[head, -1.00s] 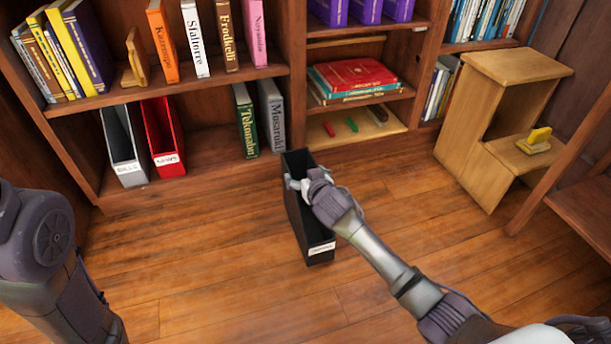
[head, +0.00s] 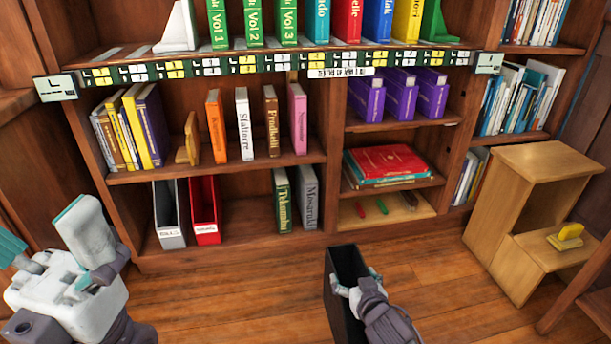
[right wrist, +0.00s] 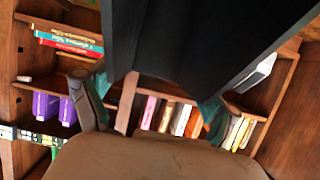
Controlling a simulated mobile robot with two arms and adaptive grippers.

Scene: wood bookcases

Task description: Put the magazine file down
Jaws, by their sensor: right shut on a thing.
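The black magazine file (head: 342,308) is upright at the lower middle of the head view, its open top facing up. My right gripper (head: 356,286) is shut on its right wall near the top. The file's bottom is below the picture edge, so I cannot tell if it touches the floor. In the right wrist view the dark file (right wrist: 200,40) fills the top middle, between my fingers. My left gripper (head: 45,232) is at the lower left, empty, its fingers apart, far from the file.
A grey file (head: 168,215) and a red file (head: 204,210) stand on the bottom shelf, with free room right of them before the green book (head: 283,200). A wooden step stool (head: 500,235) stands at right. Wood floor (head: 240,290) is clear in front.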

